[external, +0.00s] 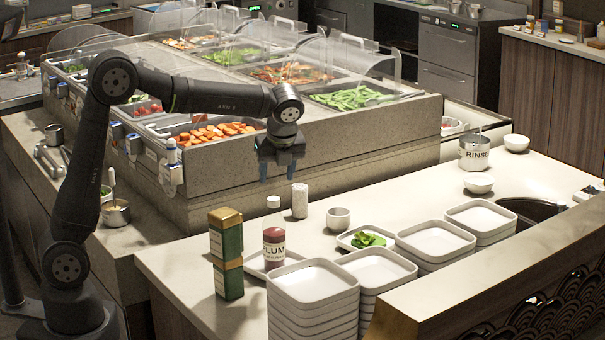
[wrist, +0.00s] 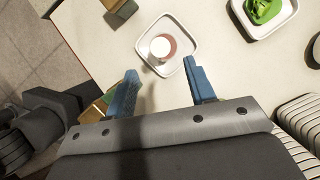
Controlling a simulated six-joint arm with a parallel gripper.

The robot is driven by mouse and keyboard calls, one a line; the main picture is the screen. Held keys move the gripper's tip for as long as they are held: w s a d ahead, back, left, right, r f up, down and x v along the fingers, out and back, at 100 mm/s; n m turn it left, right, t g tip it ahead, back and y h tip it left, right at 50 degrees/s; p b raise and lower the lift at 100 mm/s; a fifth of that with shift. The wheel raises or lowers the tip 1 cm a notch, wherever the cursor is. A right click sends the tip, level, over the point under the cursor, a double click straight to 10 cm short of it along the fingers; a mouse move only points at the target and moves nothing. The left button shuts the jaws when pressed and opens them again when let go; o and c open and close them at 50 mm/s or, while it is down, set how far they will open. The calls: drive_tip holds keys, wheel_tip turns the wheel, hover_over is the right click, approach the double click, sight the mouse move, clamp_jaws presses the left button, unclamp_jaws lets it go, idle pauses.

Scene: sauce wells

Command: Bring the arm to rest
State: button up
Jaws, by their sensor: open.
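My gripper (external: 278,174) hangs from the arm above the near part of the counter, jaws pointing down, open with nothing between them. In the wrist view its two blue fingers (wrist: 160,72) are spread apart. The plum sauce bottle (external: 273,245), with a white cap and dark red contents, stands upright on a small square white dish (external: 252,264). The wrist view shows the bottle from above (wrist: 161,47) on that dish (wrist: 185,22), beyond the fingertips and apart from them.
Green and gold tins (external: 227,255) stand left of the bottle. Stacked square plates (external: 313,282), a dish of greens (external: 368,240), a cup (external: 338,218), a speckled shaker (external: 300,200) and a RINSE pot (external: 474,153) share the counter. The food bar (external: 330,145) with clear guards rises behind.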

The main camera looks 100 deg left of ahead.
sight(273, 198)
drive_tip(key=x, duration=0.9)
drive_tip(key=shift+r, duration=1.65)
drive_tip(key=shift+f, duration=0.1)
